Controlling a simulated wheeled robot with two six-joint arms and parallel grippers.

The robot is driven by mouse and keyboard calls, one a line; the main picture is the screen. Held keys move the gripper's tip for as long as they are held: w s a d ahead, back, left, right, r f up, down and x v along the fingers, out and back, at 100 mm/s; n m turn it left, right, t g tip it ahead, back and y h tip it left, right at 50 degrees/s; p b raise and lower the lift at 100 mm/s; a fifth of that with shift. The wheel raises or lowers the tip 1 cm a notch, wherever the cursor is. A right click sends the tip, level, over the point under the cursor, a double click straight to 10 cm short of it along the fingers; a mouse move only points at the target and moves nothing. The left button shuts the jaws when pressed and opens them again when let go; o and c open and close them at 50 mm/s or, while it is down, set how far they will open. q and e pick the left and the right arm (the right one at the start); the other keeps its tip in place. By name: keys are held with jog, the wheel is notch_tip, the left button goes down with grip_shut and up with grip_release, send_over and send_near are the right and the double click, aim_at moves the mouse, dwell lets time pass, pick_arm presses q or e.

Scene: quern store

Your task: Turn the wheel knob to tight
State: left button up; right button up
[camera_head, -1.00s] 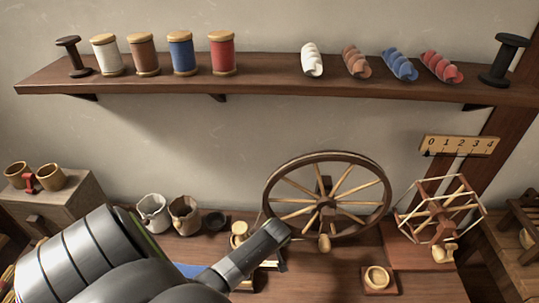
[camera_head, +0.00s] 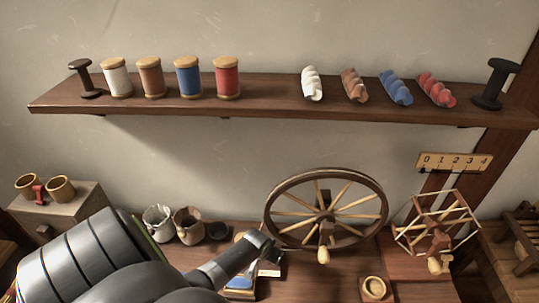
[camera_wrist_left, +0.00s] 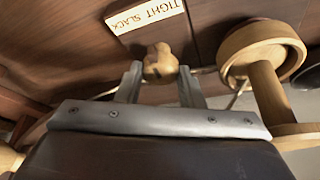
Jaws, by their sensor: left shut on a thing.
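The spinning wheel (camera_head: 297,238) stands upright on the bench, dark-rimmed with pale spokes. A small pale wooden knob (camera_wrist_left: 160,64) shows in the left wrist view between my left fingers, beside a cream plate lettered TIGHT and SLACK (camera_wrist_left: 146,14). My left gripper (camera_head: 264,244) reaches in from the left, just left of the wheel; it also shows in the left wrist view (camera_wrist_left: 160,80). It is shut on the knob. The knob's turned position cannot be told. In the head view the gripper hides the knob. My right gripper is out of view.
A pale wooden spool-like part (camera_wrist_left: 262,62) stands close right of the fingers in the wrist view. A wooden cup (camera_head: 374,287) and a yarn winder (camera_head: 437,225) are to the right. Sacks (camera_head: 187,225) stand behind my arm. A shelf (camera_head: 270,104) holds spools and yarn.

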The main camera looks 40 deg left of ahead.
pick_arm(q)
jog(key=shift+m, duration=0.3)
dwell(0.4)
jog(key=o, duration=1)
jog(key=shift+r, duration=0.1)
jog(key=v, duration=1.7)
jog(key=shift+s+a+p, duration=0.15)
jog(key=shift+s+p, duration=0.1)
jog(key=shift+p, duration=0.15)
jog(key=shift+c, duration=0.2)
